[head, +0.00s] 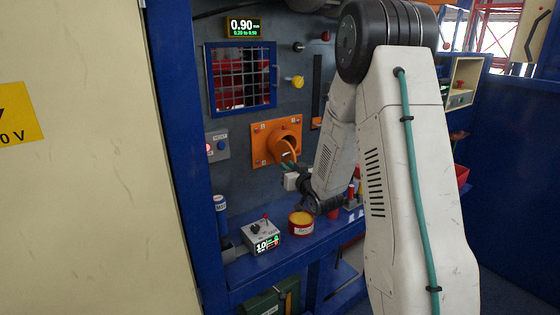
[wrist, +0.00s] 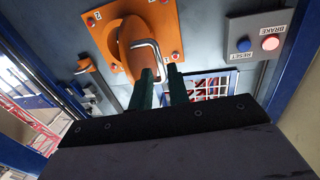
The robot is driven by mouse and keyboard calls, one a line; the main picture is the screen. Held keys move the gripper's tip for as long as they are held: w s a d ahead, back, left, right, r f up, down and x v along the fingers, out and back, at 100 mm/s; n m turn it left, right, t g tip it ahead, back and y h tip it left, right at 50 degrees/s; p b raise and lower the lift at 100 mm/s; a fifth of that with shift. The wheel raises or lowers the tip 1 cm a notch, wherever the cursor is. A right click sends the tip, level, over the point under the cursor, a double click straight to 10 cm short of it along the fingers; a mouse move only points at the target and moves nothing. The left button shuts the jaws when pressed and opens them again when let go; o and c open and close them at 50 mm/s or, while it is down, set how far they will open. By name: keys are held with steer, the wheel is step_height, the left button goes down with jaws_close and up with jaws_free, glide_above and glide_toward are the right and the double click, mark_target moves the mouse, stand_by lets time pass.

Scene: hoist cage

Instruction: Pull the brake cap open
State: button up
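The brake cap (head: 287,146) is a round orange cover on an orange plate (head: 262,130) fixed to the grey wall panel. In the wrist view, the cap (wrist: 128,42) carries a bent metal handle (wrist: 150,43). My gripper (wrist: 162,76) has two dark green fingers. They stand apart, one on each side of the handle's lower end, with gaps visible beside the bar. My gripper (head: 289,165) also shows in the head view, just in front of the cap. Whether a finger touches the handle is not clear.
A grey box with BRAKE and RESET buttons (wrist: 268,40) is beside the plate. A barred window (head: 242,78) and a yellow knob (head: 298,82) are above. A blue shelf (head: 268,262) below holds a meter box (head: 262,238) and a red-yellow tin (head: 301,223).

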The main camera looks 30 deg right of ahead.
mark_target(279, 157)
steer(key=w, duration=0.6)
steer(key=shift+w+d, duration=0.15)
steer(key=shift+d, duration=0.25)
steer(key=shift+c, duration=0.3)
steer(key=shift+a, duration=0.1)
jaws_close()
